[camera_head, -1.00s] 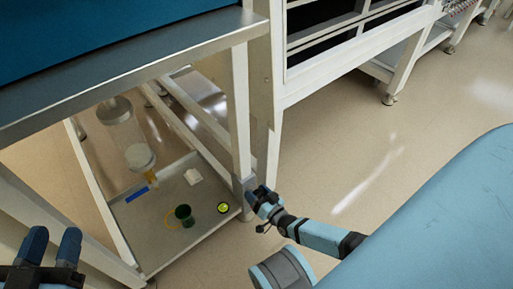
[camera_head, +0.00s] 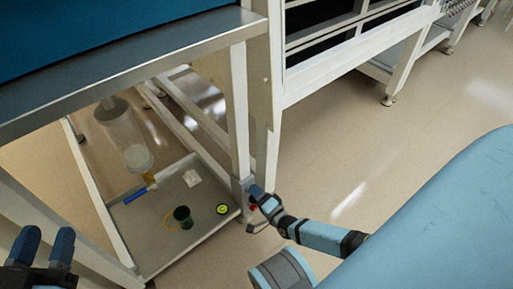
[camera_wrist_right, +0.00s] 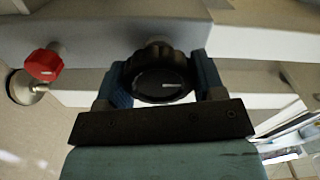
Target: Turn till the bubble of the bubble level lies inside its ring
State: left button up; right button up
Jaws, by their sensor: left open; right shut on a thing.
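The bubble level (camera_head: 222,208) is a small round yellow-green disc with a dark rim. It lies on the low grey tray (camera_head: 160,253), near the table leg at right. It is too small to tell where its bubble lies relative to the ring. My right gripper (camera_head: 257,194) is at the foot of that leg. In the right wrist view its fingers (camera_wrist_right: 161,82) are shut on a black ribbed knob (camera_wrist_right: 160,84) with a pale line on its face. My left gripper (camera_head: 42,246) is open and empty at the lower left.
A red knob (camera_wrist_right: 42,65) sits left of the black one in the wrist view. The tray also bears a dark green cup (camera_head: 183,216), a white piece (camera_head: 191,178) and a blue strip (camera_head: 135,195). Floor at right is open.

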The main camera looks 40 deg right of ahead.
jog(key=m, duration=0.6)
jog(key=shift+f+m, duration=0.15)
jog(key=shift+m, duration=0.15)
jog(key=m, duration=0.5)
jog(key=shift+s+a+f, duration=0.1)
jog(key=shift+f, duration=0.05)
jog(key=shift+m, duration=0.3)
jog(key=o, duration=0.9)
